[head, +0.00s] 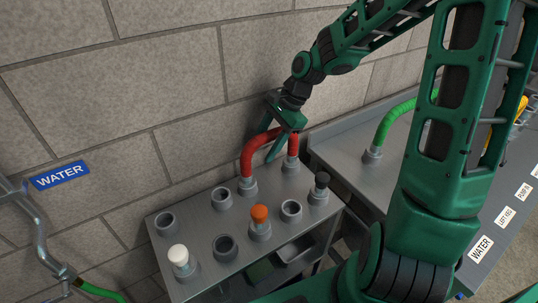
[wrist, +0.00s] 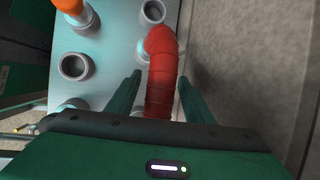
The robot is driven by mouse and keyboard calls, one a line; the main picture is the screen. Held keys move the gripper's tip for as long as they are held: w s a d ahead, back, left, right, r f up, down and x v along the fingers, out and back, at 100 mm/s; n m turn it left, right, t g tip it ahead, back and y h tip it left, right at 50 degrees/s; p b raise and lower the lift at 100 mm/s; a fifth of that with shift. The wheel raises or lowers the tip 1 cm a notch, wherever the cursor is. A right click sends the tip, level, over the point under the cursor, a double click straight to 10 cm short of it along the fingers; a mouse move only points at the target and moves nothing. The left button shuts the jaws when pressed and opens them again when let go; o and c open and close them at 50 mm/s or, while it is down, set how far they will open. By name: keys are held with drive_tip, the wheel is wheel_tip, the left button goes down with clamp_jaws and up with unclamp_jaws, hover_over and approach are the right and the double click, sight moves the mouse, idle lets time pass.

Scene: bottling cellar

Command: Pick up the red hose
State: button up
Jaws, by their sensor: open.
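The red hose (head: 252,151) arches between two grey sockets at the back of the metal stand (head: 196,208), near the wall. In the wrist view the red hose (wrist: 161,72) runs between the two fingers of my gripper (wrist: 160,95). My gripper (head: 283,140) is open around the top of the hose, with one green finger on each side. I see space between the fingers and the hose in the wrist view. The far end of the hose is partly hidden behind the gripper.
The stand has empty sockets (head: 166,223) and white (head: 178,254), orange (head: 259,213) and black (head: 322,179) plugs. A green hose (head: 398,120) rises from the bench (head: 343,150) at right. The stone wall (head: 180,90) is close behind. A blue WATER sign (head: 60,176) hangs at left.

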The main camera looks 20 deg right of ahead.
sight(266, 133)
drive_tip(key=shift+a+f, duration=0.1)
drive_tip(key=shift+f, duration=0.1)
drive_tip(key=c, duration=1.1)
drive_tip(key=shift+r, duration=0.1)
drive_tip(key=r, duration=0.4)
drive_tip(key=shift+s+a+r, duration=0.2)
drive_tip(key=shift+s+r, duration=0.1)
drive_tip(key=shift+s, duration=0.05)
drive_tip(key=s+a+r, duration=0.2)
drive_tip(key=s, duration=0.1)
drive_tip(key=s+a+r, duration=0.2)
drive_tip(key=s, duration=0.1)
drive_tip(key=s+a+r, duration=0.1)
drive_tip(key=s+r, duration=0.1)
drive_tip(key=s, duration=0.1)
drive_tip(key=shift+a+r, duration=0.15)
drive_tip(key=shift+a, duration=0.25)
